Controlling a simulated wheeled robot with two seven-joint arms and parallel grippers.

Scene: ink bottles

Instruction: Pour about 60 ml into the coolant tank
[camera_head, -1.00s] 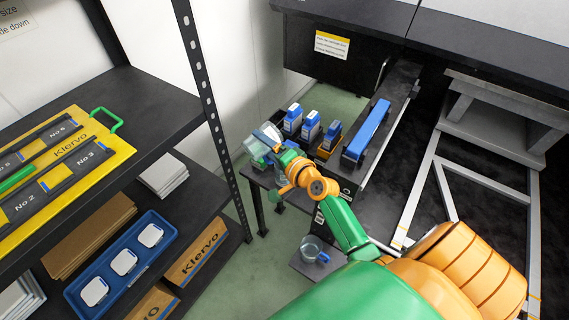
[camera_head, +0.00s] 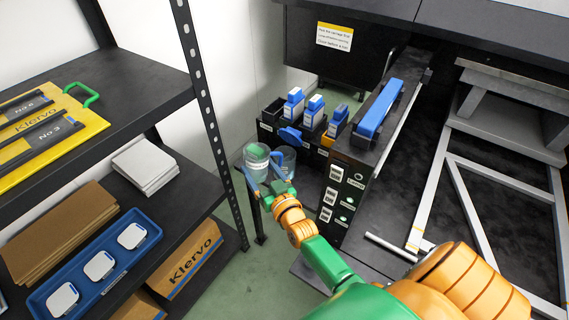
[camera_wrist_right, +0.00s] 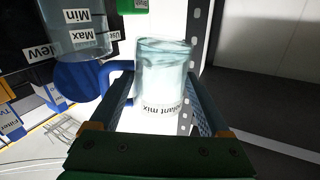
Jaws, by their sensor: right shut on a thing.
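My right gripper (camera_head: 268,188) is shut on a clear beaker (camera_head: 257,162) and holds it up in the air, about upright in the head view. In the right wrist view the beaker (camera_wrist_right: 163,75) holds pale liquid and carries a label ending in "olant mix". A clear container with Min and Max marks (camera_wrist_right: 75,30), probably the coolant tank, is close beside it; it also seems to show in the head view (camera_head: 288,157). The tank's liquid level is unclear. My left gripper is out of view.
A dark cabinet with a blue bar (camera_head: 380,108) is to the right. A shelf rack (camera_head: 125,75) with a blue tray (camera_head: 65,250) is at left. Green floor shows between.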

